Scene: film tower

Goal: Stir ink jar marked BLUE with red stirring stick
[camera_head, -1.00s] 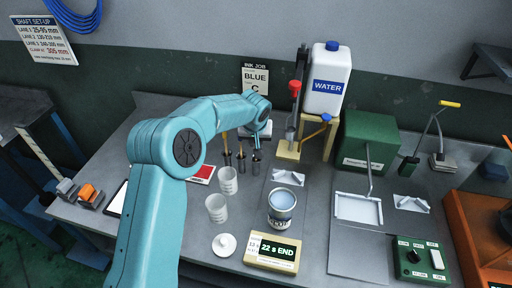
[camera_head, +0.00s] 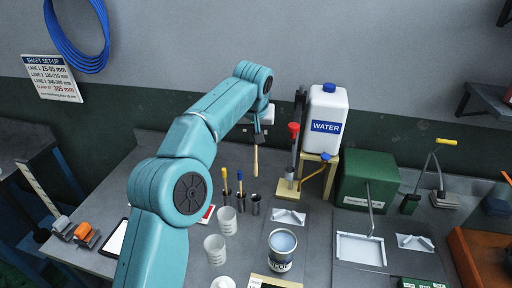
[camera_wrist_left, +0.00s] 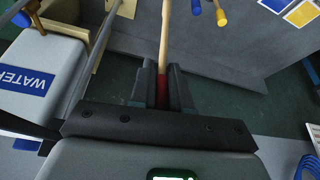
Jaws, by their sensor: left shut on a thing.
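My left gripper (camera_head: 257,130) is shut on the red stirring stick (camera_head: 256,160), which hangs upright in the air above the stick holders. In the left wrist view the stick's red end (camera_wrist_left: 163,88) sits between the dark jaws (camera_wrist_left: 162,85), and its pale wooden shaft (camera_wrist_left: 165,35) points away. The ink jar (camera_head: 281,262) stands on the bench at the lower middle, open, with pale blue liquid in it and a dark label that seems to read BLUE. It is nearer the camera than the gripper. My right gripper is not in view.
Yellow and blue sticks (camera_head: 240,182) stand in holders beside an empty one (camera_head: 256,204). Two translucent cups (camera_head: 215,249) are left of the jar. A red-topped stand (camera_head: 293,150), a WATER jug (camera_head: 326,115) and a green box (camera_head: 367,178) are behind. A timer (camera_head: 272,282) is in front.

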